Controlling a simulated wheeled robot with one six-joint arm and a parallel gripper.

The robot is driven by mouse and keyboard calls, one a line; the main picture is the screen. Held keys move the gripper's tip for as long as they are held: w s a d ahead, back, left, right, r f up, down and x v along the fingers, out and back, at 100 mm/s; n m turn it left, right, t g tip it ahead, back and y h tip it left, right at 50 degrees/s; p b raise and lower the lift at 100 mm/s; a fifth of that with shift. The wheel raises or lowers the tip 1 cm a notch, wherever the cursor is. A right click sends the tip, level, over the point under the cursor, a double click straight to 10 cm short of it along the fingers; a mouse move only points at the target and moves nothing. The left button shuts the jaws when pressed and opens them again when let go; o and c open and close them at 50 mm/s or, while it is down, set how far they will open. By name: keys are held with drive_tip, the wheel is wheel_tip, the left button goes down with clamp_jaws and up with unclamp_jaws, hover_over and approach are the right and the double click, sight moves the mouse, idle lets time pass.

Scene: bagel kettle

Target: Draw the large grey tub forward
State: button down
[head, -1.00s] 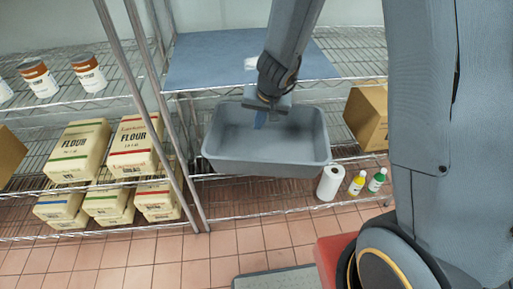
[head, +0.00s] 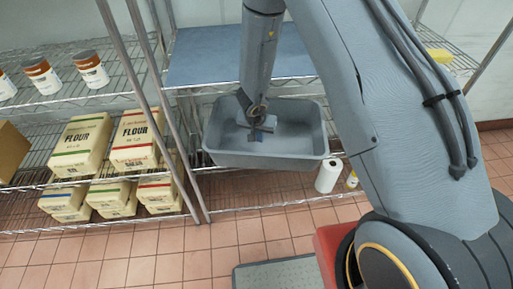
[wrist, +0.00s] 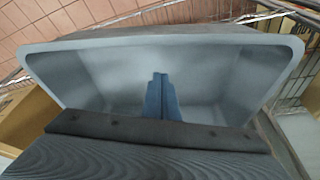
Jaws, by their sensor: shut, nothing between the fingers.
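The large grey tub (head: 290,160) sits on the middle wire shelf, and its front wall faces the aisle. My gripper (head: 256,136) reaches down over the tub from above, with its blue fingers closed together inside the tub's opening. In the wrist view the tub's rim (wrist: 180,36) spans the picture, and the closed fingers (wrist: 161,78) point into the tub toward its front wall. The tub looks empty. I cannot tell whether the fingertips touch the front wall.
A blue board (head: 205,58) lies on the shelf above the tub. Flour bags (head: 135,138) fill the left shelves, beyond a metal post (head: 165,110). A paper roll (head: 328,176) stands low at right. A grey platform (head: 280,275) lies on the tiled floor.

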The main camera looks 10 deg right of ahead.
drive_tip(key=shift+s+a+f, duration=0.35)
drive_tip(key=shift+s+f, duration=0.2)
drive_tip(key=shift+s, duration=0.2)
drive_tip(key=shift+s+a+f, duration=0.35)
drive_tip(key=shift+s+f, duration=0.15)
drive_tip(key=shift+s, duration=0.25)
